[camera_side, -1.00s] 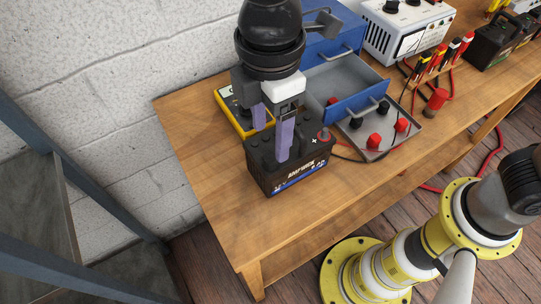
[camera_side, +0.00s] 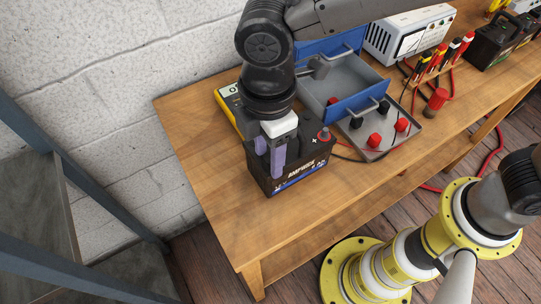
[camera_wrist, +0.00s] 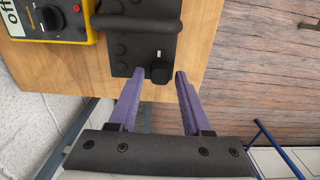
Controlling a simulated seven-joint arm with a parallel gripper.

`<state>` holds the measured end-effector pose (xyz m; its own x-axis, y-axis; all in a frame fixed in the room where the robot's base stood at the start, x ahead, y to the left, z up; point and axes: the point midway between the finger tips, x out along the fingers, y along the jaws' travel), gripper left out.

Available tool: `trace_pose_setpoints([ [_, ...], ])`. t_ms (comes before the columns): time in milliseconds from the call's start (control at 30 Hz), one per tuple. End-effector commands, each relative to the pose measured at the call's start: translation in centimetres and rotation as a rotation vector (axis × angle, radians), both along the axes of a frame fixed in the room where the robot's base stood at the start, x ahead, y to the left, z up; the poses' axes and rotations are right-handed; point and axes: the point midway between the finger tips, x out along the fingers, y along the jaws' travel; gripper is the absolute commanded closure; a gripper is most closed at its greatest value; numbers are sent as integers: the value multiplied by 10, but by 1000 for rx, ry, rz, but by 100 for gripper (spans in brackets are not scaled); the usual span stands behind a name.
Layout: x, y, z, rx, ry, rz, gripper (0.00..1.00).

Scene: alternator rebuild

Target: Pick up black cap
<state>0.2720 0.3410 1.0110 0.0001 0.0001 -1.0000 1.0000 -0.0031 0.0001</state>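A round black cap (camera_wrist: 160,72) sits at the edge of the black battery (camera_wrist: 115,45) in the wrist view. My gripper (camera_wrist: 161,73) is open, with its two purple fingers apart and their tips on either side of the cap, level with it in the picture. I cannot tell whether they touch it. In the side view, my gripper (camera_side: 270,158) is over the left front of the battery (camera_side: 305,172), and the fingers hide the cap there. A red cap (camera_side: 323,134) is on the battery's right end.
A yellow meter (camera_side: 229,108) stands behind the battery. A blue drawer cabinet (camera_side: 355,107) and a grey tray (camera_side: 390,147) holding red and black caps are to the right. The wooden bench (camera_side: 210,170) is clear left of the battery.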

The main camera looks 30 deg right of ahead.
Motion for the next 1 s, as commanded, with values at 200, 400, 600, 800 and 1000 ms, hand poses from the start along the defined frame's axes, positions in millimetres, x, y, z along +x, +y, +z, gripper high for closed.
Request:
trace_pose_setpoints([
  [200, 0, 0, 0, 0, 0, 0, 93],
  [400, 0, 0, 0, 0, 0, 0, 98],
  [600, 0, 0, 6, 1, -1, 0, 98],
  [800, 1, 1, 29, 4, -3, 0, 98],
  [1000, -18, -23, 68, 5, -4, 0, 98],
])
